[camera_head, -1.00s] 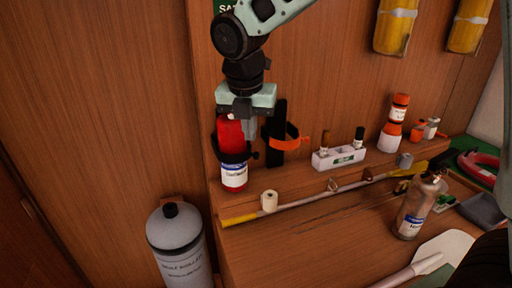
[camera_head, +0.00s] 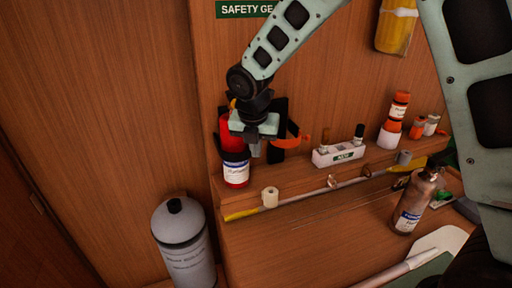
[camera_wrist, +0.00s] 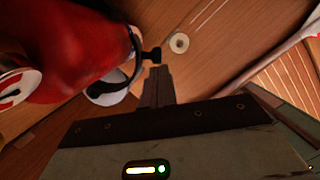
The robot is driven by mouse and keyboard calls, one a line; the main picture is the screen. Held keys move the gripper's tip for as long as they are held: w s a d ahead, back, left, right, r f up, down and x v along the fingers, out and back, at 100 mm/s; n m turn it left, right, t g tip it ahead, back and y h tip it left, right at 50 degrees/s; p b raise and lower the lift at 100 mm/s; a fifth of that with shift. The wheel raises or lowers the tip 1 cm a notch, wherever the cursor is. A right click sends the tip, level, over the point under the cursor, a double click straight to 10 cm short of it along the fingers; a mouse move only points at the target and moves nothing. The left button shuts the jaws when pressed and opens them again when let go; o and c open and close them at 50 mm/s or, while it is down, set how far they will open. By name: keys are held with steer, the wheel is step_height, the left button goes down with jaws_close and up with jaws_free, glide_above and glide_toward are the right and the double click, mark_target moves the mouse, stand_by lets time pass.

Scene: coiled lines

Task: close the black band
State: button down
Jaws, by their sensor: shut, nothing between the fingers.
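The red bottle (camera_head: 236,174) with a white label stands upright at the left end of the wall shelf. The black band (camera_head: 234,156) goes around its body; my gripper hides part of it. In the wrist view, the black band (camera_wrist: 137,70) curves along the red bottle (camera_wrist: 70,45) and ends in a small T-shaped tab. My gripper (camera_head: 256,152) is shut and empty at the bottle's front right. Its fingertips (camera_wrist: 160,70) are close by the tab; I cannot tell whether they touch it.
An orange band (camera_head: 294,138) stands open on a black mount to the right. A white holder (camera_head: 338,156) with small bottles is farther along the shelf. A grey cylinder (camera_head: 184,245) stands lower left.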

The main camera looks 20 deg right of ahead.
steer(key=w+d+n+p, duration=0.1)
steer(key=n+p, duration=0.1)
steer(key=p, duration=0.1)
steer(key=shift+w+d+y, duration=0.3)
steer(key=shift+w, duration=0.1)
steer(key=shift+r, duration=0.1)
